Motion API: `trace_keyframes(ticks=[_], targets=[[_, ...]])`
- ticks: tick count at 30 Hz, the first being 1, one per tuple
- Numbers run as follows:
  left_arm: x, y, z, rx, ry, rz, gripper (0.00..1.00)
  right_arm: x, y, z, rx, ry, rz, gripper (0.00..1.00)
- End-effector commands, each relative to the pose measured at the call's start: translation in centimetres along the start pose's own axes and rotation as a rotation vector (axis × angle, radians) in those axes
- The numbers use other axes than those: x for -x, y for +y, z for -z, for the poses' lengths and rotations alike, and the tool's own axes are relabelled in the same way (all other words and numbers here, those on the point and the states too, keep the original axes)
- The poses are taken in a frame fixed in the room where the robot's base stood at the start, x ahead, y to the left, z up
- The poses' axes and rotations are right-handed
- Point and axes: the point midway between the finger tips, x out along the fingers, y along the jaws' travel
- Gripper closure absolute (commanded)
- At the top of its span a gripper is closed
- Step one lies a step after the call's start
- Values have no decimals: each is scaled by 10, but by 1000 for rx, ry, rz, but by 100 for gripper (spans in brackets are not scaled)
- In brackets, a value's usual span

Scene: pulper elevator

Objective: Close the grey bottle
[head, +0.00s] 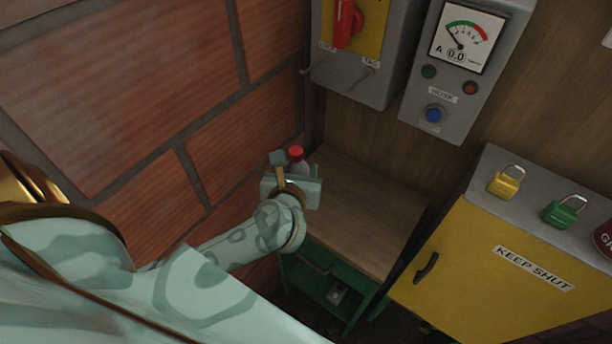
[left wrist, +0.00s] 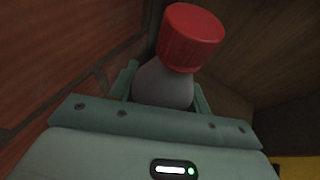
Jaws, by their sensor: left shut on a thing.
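The grey bottle (head: 298,168) stands at the back left of the wooden-topped bench, by the brick wall, with a red cap (head: 296,152) at its top. In the left wrist view the bottle (left wrist: 163,86) is between my fingers and the red cap (left wrist: 190,38) covers its mouth. I cannot tell whether the cap is tight. My left gripper (head: 291,178) is shut around the bottle's body, below the cap; it also shows in the left wrist view (left wrist: 163,92). The bottle's lower part is hidden by the gripper. My right gripper is out of view.
The wooden bench top (head: 370,215) is clear to the right. A yellow cabinet (head: 490,270) stands at right with a yellow padlock (head: 505,184) and a green padlock (head: 562,212) on top. A grey switch box (head: 362,85) and a meter panel (head: 455,90) hang above. The brick wall (head: 130,100) is close at left.

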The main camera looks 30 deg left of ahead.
Motion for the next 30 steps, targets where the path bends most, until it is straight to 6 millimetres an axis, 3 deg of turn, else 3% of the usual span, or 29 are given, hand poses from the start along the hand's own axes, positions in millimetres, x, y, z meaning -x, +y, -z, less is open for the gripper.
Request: trace_keyframes(ticks=[3, 10, 24, 30], targets=[[-33, -2, 5, -1, -1, -3, 100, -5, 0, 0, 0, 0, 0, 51], [-75, -4, 29, -1, -1, -1, 100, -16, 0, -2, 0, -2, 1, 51], [-86, -5, 34, 1, -1, 0, 100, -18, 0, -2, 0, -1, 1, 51], [-100, -5, 58, -2, 1, 0, 100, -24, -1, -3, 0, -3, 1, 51]])
